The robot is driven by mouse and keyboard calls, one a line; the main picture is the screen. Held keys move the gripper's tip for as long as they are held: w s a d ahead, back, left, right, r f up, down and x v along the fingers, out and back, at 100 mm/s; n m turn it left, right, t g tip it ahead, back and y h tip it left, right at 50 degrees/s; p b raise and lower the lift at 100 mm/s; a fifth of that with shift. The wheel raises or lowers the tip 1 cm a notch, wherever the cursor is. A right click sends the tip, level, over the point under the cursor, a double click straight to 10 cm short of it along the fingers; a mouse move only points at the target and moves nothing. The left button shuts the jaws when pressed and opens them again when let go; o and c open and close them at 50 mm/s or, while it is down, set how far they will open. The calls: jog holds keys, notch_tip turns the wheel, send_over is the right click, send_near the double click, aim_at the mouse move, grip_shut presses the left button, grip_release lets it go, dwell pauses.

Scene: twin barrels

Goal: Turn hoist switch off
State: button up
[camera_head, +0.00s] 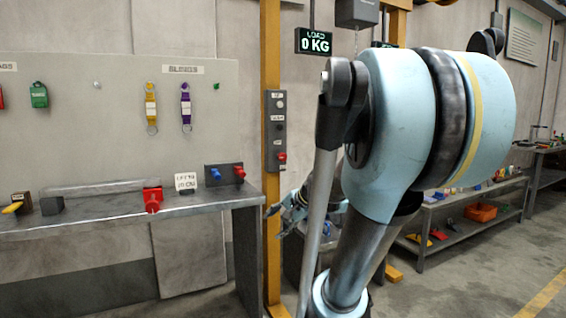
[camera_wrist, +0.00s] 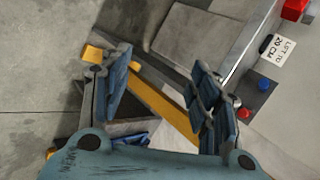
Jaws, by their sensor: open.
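A narrow grey control box (camera_head: 276,130) is fixed to the yellow post in the head view. It carries several small labelled buttons and a red switch (camera_head: 282,157) near its bottom. Which part is the hoist switch cannot be read from the labels. My gripper (camera_head: 287,208) is below this box, in front of the post, and partly hidden by my arm. In the wrist view my gripper (camera_wrist: 160,88) is open, with nothing between its fingers. The control box is not clearly visible in the wrist view.
A metal bench (camera_head: 120,218) stands left of the post (camera_head: 271,225). On it are a dark box (camera_head: 224,176) with blue and red knobs, a sign (camera_head: 185,182) and a red clamp (camera_head: 152,199). A load display (camera_head: 315,41) hangs above. Shelves (camera_head: 465,208) stand at right.

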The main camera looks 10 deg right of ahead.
jog(key=w+d+r+m+t+y, duration=0.1)
jog(key=w+d+r+m+t, duration=0.1)
jog(key=w+r+m, duration=0.4)
jog(key=w+d+r+m+t+y, duration=0.1)
jog(key=w+r+m+t, duration=0.2)
jog(key=w, duration=0.5)
jog(key=m+t+h, duration=0.2)
jog(key=m+t, duration=0.3)
jog(key=m, duration=0.6)
send_near(284, 158)
jog(key=x, duration=1)
jog(key=shift+w+a+f, duration=0.1)
jog(key=shift+w, duration=0.05)
jog(key=c, duration=1.1)
